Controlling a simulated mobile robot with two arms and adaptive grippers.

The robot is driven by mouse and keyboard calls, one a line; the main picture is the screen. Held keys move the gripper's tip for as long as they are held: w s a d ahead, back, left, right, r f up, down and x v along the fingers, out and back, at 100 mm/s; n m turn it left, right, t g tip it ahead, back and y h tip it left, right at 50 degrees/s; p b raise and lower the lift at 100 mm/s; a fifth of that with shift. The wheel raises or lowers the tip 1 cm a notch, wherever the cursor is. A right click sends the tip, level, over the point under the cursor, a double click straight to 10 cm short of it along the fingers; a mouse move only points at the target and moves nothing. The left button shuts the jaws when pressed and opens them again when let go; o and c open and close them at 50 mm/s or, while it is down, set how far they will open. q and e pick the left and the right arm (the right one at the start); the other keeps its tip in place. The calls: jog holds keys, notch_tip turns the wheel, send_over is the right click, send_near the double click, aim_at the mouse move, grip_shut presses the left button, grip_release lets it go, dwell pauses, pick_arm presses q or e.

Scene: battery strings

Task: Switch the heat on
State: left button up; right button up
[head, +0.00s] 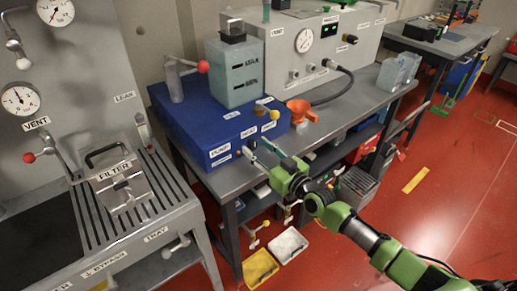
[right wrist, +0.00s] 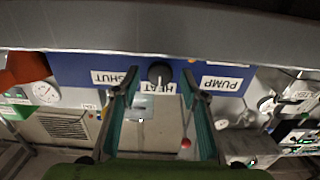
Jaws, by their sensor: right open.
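The blue unit (head: 185,125) stands on the grey workbench, with small labels on its front. In the right wrist view, which is upside down, a dark round knob (right wrist: 160,73) sits on the blue panel (right wrist: 70,68) beside the HEAT label (right wrist: 157,88). The SHUT label (right wrist: 107,77) is left of it and the PUMP label (right wrist: 221,83) is right. My right gripper (head: 263,153) is open at the blue front. Its fingertips are on either side of the knob; I cannot tell whether they touch it. The knob's setting is unclear. My left gripper is not in view.
An orange funnel (head: 301,111) stands close to the right of the blue unit. A grey-green tank (head: 234,72) sits on top of it. A black hose (head: 345,85) curves over the bench. A yellow bin (head: 261,268) is on the floor below. The red floor at right is mostly clear.

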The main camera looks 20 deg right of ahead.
jog(key=c, duration=1.1)
jog(key=shift+m, duration=0.3)
jog(key=m+b, duration=0.1)
jog(key=m, duration=0.4)
jog(key=shift+d+b, duration=0.1)
jog(key=shift+b, duration=0.2)
jog(key=m+b, duration=0.1)
jog(key=m, duration=0.5)
jog(key=shift+m, duration=0.3)
jog(key=o, duration=1.1)
jog(key=shift+d, duration=0.1)
